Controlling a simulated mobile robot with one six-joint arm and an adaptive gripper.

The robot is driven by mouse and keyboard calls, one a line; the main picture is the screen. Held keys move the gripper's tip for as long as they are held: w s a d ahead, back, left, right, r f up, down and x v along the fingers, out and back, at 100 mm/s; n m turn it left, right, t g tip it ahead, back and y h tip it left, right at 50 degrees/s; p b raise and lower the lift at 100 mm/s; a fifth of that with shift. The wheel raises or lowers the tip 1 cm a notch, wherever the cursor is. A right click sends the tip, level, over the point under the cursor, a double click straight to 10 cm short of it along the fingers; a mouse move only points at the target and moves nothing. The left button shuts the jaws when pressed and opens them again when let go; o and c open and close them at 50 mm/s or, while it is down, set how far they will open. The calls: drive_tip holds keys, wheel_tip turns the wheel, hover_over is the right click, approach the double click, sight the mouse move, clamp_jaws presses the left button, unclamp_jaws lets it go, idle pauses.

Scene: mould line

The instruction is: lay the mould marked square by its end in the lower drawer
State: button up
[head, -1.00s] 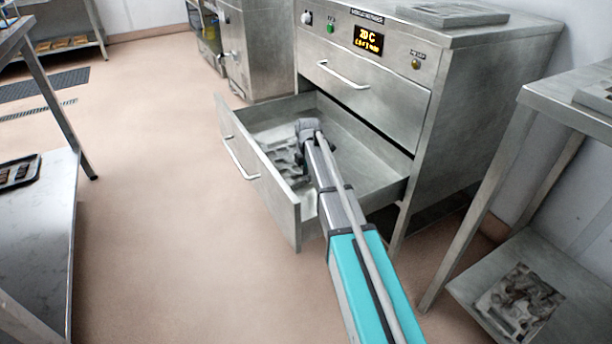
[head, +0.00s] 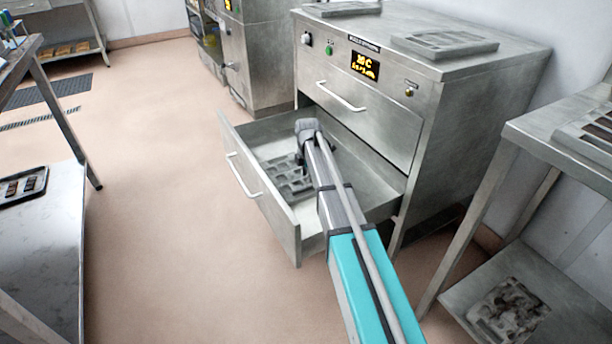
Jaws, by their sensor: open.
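A grey metal mould with several cavities (head: 290,181) lies in the open lower drawer (head: 262,205), near the drawer's front panel. It looks flat on the drawer floor. Its end marking cannot be read from here. My gripper (head: 301,160) points down over the mould's far part, inside the drawer. The gripper is open; its fingers are small and partly hidden by my arm, so I cannot tell whether they touch the mould. My arm also hides part of the drawer's floor.
The upper drawer (head: 362,118) is shut above. Two moulds (head: 445,44) (head: 342,9) lie on the cabinet top. A steel table (head: 545,135) stands at right, with another mould (head: 597,130) on it.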

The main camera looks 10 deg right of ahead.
drive_tip(key=shift+r+p, duration=0.7)
drive_tip(key=shift+r, duration=0.3)
drive_tip(key=shift+s, duration=0.1)
drive_tip(key=s+m, duration=2.1)
drive_tip(key=s, duration=0.7)
drive_tip(key=shift+s+a+m, duration=0.25)
drive_tip(key=shift+s+m, duration=0.05)
drive_tip(key=shift+c, duration=0.3)
